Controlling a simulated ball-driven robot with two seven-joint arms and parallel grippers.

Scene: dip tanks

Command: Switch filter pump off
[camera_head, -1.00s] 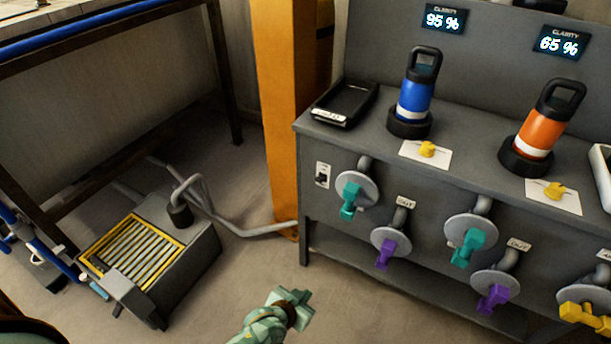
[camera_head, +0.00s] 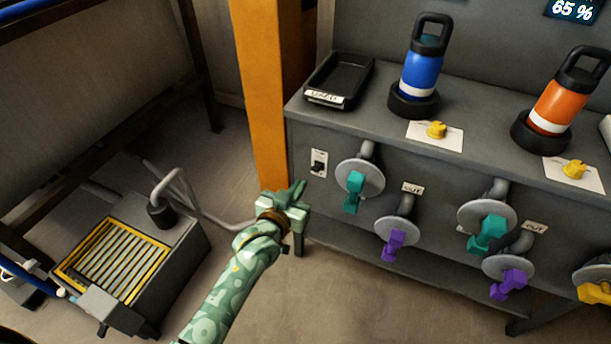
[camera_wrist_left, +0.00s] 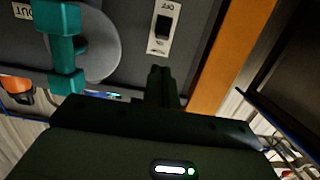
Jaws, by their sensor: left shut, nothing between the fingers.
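A small black rocker switch on a white plate (camera_head: 319,163) sits on the front panel of the grey bench, near its left edge. It also shows in the left wrist view (camera_wrist_left: 163,28), with lettering on the plate that appears upside down there. My left gripper (camera_head: 297,192) is shut and empty, below and slightly left of the switch in the head view. In the left wrist view its closed fingers (camera_wrist_left: 161,82) point toward the switch plate, apart from it in the picture. My right gripper is not in view.
A teal valve handle (camera_head: 353,190) on a round flange stands just right of the switch. A purple valve handle (camera_head: 391,245) is lower right. An orange post (camera_head: 262,100) rises at the left. A grey box with a yellow grille (camera_head: 113,261) stands on the floor.

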